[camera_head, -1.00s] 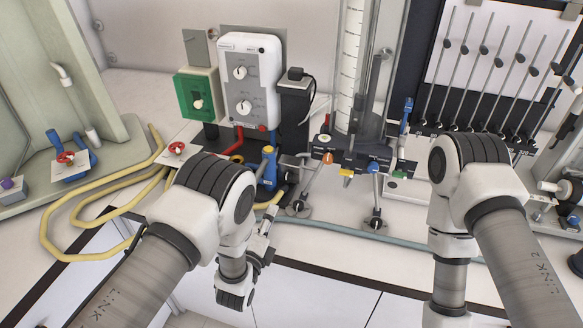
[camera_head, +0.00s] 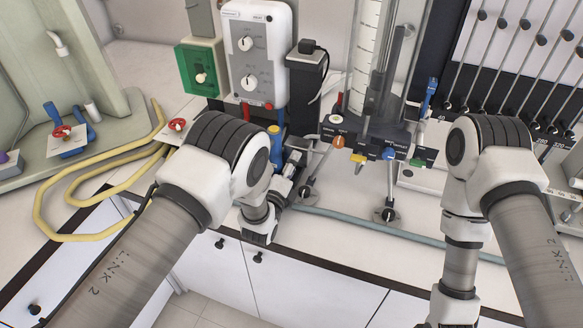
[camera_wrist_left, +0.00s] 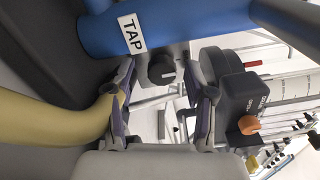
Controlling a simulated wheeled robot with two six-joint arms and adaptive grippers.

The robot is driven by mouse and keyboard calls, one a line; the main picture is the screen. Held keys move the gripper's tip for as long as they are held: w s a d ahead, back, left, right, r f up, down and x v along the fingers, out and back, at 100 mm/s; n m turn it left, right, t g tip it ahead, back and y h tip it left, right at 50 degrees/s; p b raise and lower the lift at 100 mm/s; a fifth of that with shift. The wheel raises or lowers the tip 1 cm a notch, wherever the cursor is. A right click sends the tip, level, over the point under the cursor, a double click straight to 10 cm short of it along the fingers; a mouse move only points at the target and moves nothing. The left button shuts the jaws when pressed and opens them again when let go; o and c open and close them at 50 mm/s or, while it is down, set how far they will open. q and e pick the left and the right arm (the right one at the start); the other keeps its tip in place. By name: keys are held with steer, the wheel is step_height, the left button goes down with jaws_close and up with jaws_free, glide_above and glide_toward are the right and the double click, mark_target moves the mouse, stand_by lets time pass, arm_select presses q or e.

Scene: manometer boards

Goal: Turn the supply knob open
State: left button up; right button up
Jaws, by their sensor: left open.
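My left gripper (camera_head: 295,165) is at the bench front, beside the blue tap pipe (camera_head: 275,147). In the left wrist view the gripper (camera_wrist_left: 166,82) is open, with its two fingers apart. A small dark knob (camera_wrist_left: 162,68) with a light mark shows between the fingertips, below the blue pipe with its TAP label (camera_wrist_left: 131,34). Whether the fingers touch this knob cannot be told. No supply lettering is readable on it. In the head view the gripper and arm hide the knob. My right gripper is out of view.
A dark valve block with an orange knob (camera_head: 338,142) and a blue knob (camera_head: 388,153) stands to the right. It also shows in the left wrist view (camera_wrist_left: 240,98). A yellow hose (camera_head: 75,236) lies at left. A white control box (camera_head: 257,50) stands behind.

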arm_select(q)
steer(key=shift+s+r, duration=0.15)
steer(key=shift+c, duration=1)
steer(key=shift+a, duration=0.1)
jaws_close()
steer(key=shift+n, duration=0.3)
steer(key=shift+r+n, duration=0.2)
steer(key=shift+n, duration=3)
steer(key=shift+o, duration=1)
jaws_free()
steer(key=shift+w+f, duration=0.15)
steer(key=shift+w, duration=0.05)
